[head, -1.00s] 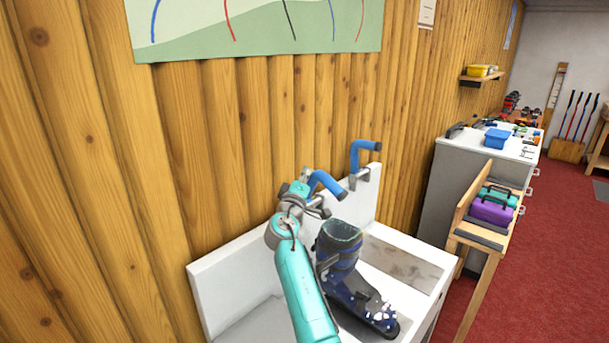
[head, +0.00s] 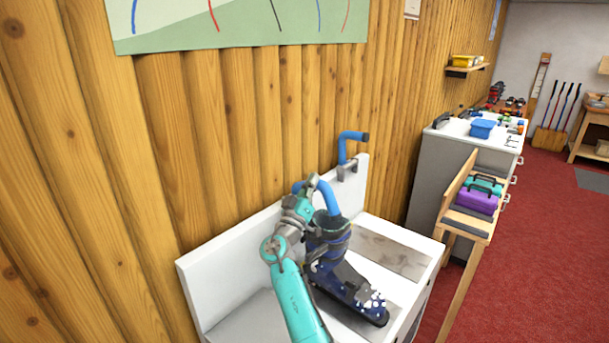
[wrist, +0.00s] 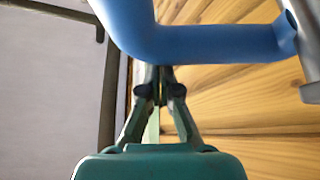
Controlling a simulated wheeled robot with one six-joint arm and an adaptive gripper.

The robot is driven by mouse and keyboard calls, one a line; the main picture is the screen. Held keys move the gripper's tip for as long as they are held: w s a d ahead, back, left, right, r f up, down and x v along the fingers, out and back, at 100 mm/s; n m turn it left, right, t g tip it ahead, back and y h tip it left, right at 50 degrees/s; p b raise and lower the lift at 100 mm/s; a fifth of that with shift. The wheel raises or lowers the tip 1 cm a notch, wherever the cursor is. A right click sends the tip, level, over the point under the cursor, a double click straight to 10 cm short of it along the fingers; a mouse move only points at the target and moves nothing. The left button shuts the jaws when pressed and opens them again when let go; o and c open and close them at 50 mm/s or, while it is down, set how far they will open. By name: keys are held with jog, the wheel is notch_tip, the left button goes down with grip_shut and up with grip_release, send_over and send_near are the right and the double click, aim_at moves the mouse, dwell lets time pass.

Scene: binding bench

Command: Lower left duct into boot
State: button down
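The left duct, a bent blue tube (head: 327,195), points down over the boot, its lower end at the mouth of the cuff; I cannot tell how far inside it is. The dark blue boot (head: 345,285) stands upright on the white bench, its cuff partly hidden by my arm. My gripper (head: 311,181) is beside the duct's bend. In the wrist view the fingers of my gripper (wrist: 160,72) are drawn together at the edge of the blue duct (wrist: 190,43), touching or almost touching it. I see nothing held between them.
A second blue duct (head: 342,150) stands up from the bench's white back panel, behind the boot. The log wall (head: 230,130) is close behind. A wooden stand with cases (head: 477,202) and a white cabinet (head: 440,165) are to the right. Red floor is open beyond.

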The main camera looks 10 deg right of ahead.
jog(key=shift+s+d+f+m+g+h, duration=0.4)
jog(key=shift+f+m+h, duration=0.3)
jog(key=shift+m, duration=0.4)
jog(key=shift+s+d+f+m+g+h, duration=0.25)
jog(key=shift+s+f+m+g+h, duration=0.4)
jog(key=shift+m, duration=0.45)
jog(key=shift+s+d+f+m+g+h, duration=0.4)
jog(key=shift+f+m, duration=0.45)
jog(key=shift+m, duration=0.25)
jog(key=shift+w+f, duration=0.1)
jog(key=shift+a, duration=0.1)
